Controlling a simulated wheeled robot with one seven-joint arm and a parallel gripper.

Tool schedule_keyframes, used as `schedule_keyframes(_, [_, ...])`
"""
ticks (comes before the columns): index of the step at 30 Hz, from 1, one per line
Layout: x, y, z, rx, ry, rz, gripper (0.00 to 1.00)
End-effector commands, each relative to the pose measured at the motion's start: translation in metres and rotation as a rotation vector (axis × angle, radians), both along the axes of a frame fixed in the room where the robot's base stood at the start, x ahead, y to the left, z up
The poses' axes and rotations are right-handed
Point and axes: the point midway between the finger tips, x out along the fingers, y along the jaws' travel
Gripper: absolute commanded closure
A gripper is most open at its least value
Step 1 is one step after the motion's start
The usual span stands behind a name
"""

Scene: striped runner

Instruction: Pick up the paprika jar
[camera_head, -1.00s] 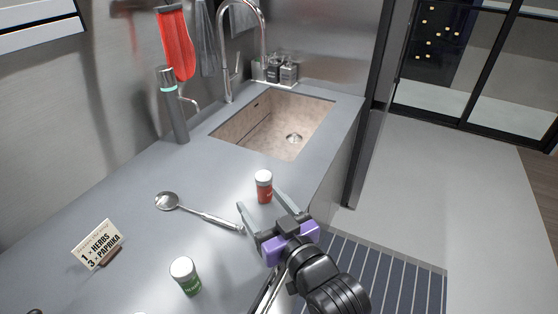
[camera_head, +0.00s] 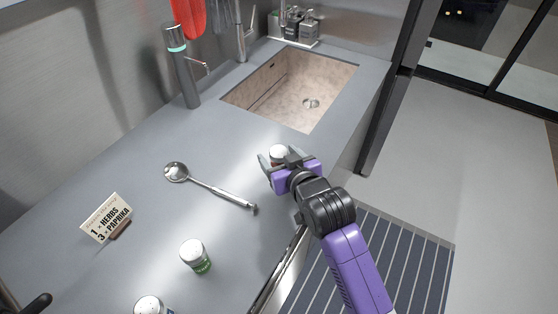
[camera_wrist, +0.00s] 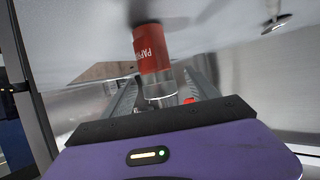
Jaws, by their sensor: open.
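The paprika jar, with a red label and a pale lid, stands on the grey counter before the sink. In the head view only its lid (camera_head: 279,152) shows clearly; my gripper hides the rest. In the wrist view the jar (camera_wrist: 152,50) appears upside down, its label partly readable, with its lid end between the two fingers. My gripper (camera_head: 275,163) is open around the jar; it also shows in the wrist view (camera_wrist: 160,92). I cannot tell whether either finger touches the jar.
A ladle (camera_head: 208,185) and a green-labelled jar (camera_head: 196,256) lie and stand left of my arm. Another lid (camera_head: 150,305) shows at the bottom edge. A sign (camera_head: 106,217) stands at left. The sink (camera_head: 290,88) is behind the jar.

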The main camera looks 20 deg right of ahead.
Motion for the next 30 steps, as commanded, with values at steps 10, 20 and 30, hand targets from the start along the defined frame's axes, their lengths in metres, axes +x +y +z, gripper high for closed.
schedule_keyframes(10, [0.034,-0.002,-0.015,0.000,0.000,0.000,0.32])
schedule_keyframes(20, [0.035,-0.002,-0.016,0.000,-0.001,0.000,0.48])
schedule_keyframes(30, [0.035,-0.002,-0.015,0.000,-0.002,0.000,1.00])
